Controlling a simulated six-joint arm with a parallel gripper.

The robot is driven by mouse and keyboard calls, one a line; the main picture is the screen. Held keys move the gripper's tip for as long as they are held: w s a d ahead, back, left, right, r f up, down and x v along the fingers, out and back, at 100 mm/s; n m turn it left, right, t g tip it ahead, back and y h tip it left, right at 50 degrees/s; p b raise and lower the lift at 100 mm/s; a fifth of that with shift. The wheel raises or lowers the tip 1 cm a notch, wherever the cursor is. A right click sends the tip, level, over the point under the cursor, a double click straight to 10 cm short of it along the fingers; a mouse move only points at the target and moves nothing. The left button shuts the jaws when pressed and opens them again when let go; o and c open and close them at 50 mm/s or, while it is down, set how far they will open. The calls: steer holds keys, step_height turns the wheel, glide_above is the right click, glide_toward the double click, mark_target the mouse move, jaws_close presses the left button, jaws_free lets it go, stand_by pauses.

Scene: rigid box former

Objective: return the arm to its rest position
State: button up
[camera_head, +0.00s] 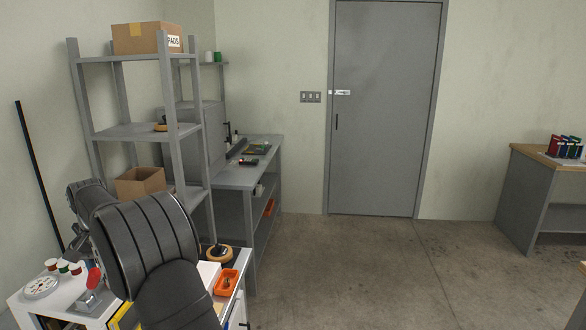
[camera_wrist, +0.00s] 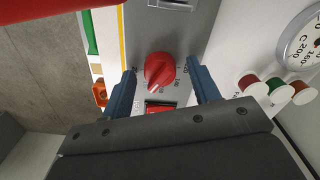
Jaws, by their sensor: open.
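My gripper (camera_wrist: 162,70) is open, with its two blue fingers apart and nothing held between them. In the wrist view a red knob (camera_wrist: 159,69) on a grey panel (camera_wrist: 150,25) shows between the fingers. I see no contact, but the distance to the knob is hard to judge. A large red part (camera_wrist: 50,8) fills the top left corner close to the camera. In the head view my dark arm crosses the lower left and the gripper fingers are hidden. A red handle (camera_head: 94,278) shows just left of the arm.
A round dial (camera_head: 40,287) and several red and green capped pieces (camera_head: 63,266) stand on the white bench beside my arm. An orange tray (camera_head: 226,283) lies to its right. A grey shelf rack (camera_head: 135,132) with a cardboard box (camera_head: 140,183) stands close behind. The floor is clear rightward.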

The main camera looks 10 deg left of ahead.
steer(key=n, duration=0.5)
steer(key=shift+n, duration=0.3)
steer(key=o, duration=1)
steer(key=shift+c, duration=0.2)
step_height(320, 180, up, 16)
steer(key=w+n+t+y, duration=0.1)
steer(key=n+t, duration=0.3)
steer(key=n, duration=0.4)
steer(key=x, duration=0.9)
steer(key=shift+w+d+f, duration=0.15)
steer(key=shift+d+f, duration=0.2)
steer(key=shift+d, duration=0.05)
steer(key=a+v, duration=0.1)
steer(key=v, duration=0.9)
steer(key=shift+d, duration=0.4)
